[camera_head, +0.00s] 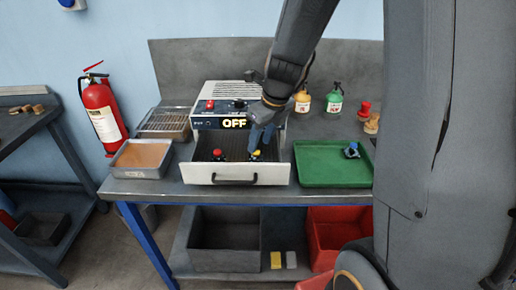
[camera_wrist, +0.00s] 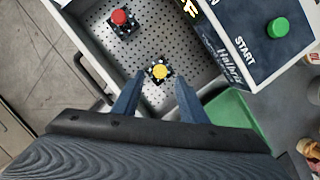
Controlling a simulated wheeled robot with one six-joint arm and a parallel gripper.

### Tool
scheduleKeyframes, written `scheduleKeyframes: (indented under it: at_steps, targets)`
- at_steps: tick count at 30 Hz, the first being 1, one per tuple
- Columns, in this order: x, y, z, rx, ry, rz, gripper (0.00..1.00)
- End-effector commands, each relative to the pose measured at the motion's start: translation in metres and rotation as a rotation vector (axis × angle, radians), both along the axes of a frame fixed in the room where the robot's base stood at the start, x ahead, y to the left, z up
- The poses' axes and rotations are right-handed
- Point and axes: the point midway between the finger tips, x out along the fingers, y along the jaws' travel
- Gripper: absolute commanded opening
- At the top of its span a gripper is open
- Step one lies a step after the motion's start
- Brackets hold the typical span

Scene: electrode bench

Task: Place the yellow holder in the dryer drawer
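The yellow holder (camera_head: 255,154) is inside the open dryer drawer (camera_head: 235,177), on the right side. In the wrist view the yellow holder (camera_wrist: 160,72), a dark square base with a yellow knob, appears upright on the perforated drawer floor. My gripper (camera_head: 261,139) is directly above it, pointing down. In the wrist view my gripper (camera_wrist: 160,84) has its two blue fingers spread, with a gap on each side of the holder. Exact height of the fingertips above the floor is hard to tell. The dryer (camera_head: 212,91) reads OFF.
A red holder (camera_head: 217,155) stands in the drawer's left part. A blue holder (camera_head: 351,151) sits on the green tray (camera_head: 320,179) right of the drawer. A tray of brown material (camera_head: 141,173) is at the left. Bottles (camera_head: 334,101) stand behind at right.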

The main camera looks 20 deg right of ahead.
Motion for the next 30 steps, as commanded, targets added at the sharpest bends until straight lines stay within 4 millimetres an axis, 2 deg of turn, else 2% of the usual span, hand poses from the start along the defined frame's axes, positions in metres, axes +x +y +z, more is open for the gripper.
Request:
scheduleKeyframes:
  at_steps: [3, 9, 15, 19, 23, 30]
  targets:
    - [-0.005, -0.004, 0.022, -0.001, -0.005, 0.000, 0.39]
    - [-0.013, -0.007, 0.050, -0.001, -0.004, 0.000, 0.39]
    - [-0.018, -0.009, 0.065, -0.001, -0.001, 0.002, 0.39]
    - [-0.023, -0.009, 0.065, -0.023, -0.004, 0.069, 0.39]
    - [-0.036, -0.006, 0.057, -0.100, -0.020, 0.304, 0.39]
    - [-0.071, -0.001, 0.036, -0.296, -0.058, 0.982, 0.39]
